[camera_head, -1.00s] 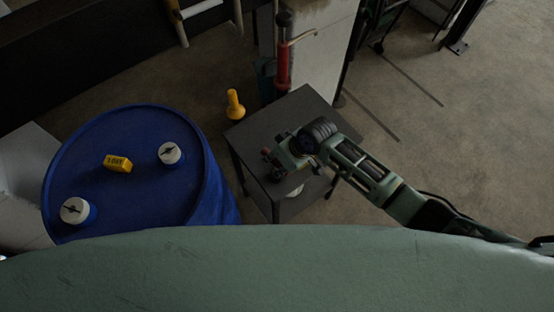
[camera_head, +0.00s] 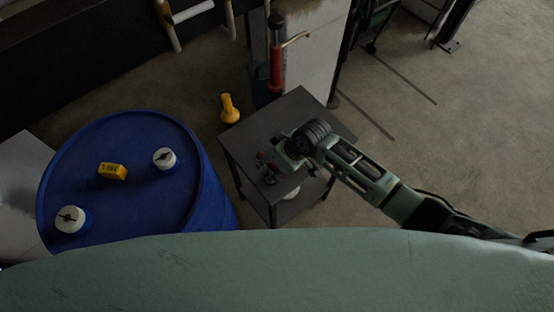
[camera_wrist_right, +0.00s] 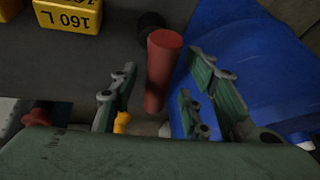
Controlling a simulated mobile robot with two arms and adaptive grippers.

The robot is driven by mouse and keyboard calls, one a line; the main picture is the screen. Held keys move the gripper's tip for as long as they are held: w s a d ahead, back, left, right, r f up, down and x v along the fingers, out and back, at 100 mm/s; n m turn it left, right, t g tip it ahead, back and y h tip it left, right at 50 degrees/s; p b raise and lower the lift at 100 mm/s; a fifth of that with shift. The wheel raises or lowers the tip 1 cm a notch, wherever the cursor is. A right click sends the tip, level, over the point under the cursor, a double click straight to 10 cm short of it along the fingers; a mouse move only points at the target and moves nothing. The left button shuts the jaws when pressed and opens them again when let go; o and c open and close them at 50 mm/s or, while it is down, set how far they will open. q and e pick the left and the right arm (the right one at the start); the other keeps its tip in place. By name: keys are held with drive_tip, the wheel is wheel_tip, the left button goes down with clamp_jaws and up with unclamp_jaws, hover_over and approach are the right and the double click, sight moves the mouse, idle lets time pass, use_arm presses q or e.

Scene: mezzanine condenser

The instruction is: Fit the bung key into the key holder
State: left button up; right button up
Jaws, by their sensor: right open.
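My right gripper (camera_head: 268,163) is over the small dark table, pointing left and down. In the right wrist view its fingers (camera_wrist_right: 163,102) are spread apart. A red cylinder (camera_wrist_right: 161,70) shows between them, with no visible finger contact. It looks like a handle, but I cannot tell whether it belongs to the bung key or the key holder. In the head view, small red parts show by the fingertips, too small to make out. My left gripper is not in view.
A blue drum (camera_head: 130,205) with two white caps and a yellow block (camera_head: 112,171) stands left of the table (camera_head: 243,139). A yellow object (camera_head: 229,108) stands behind the table. A yellow block marked 160 L (camera_wrist_right: 68,14) shows in the wrist view. Open floor lies right.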

drive_tip(key=v, duration=1.1)
drive_tip(key=shift+d+r, duration=0.15)
drive_tip(key=shift+r, duration=0.2)
drive_tip(key=s+d+r+m+t+h, duration=0.15)
drive_tip(key=s+d+m+h, duration=0.4)
drive_tip(key=s+d, duration=1.2)
wheel_tip(320, 180, down, 28)
drive_tip(key=s+a+m+g+y+b, duration=0.1)
drive_tip(key=s+a+b, duration=0.1)
drive_tip(key=b, duration=0.2)
drive_tip(key=s+d+f+b, duration=0.1)
drive_tip(key=s+f+b, duration=0.1)
drive_tip(key=s+f, duration=0.6)
drive_tip(key=s+d+f+g+b, duration=0.1)
drive_tip(key=s+d+f, duration=0.1)
drive_tip(key=s+f, duration=0.7)
wheel_tip(320, 180, down, 6)
drive_tip(key=shift+s+r+b, duration=0.2)
drive_tip(key=shift+b, duration=0.2)
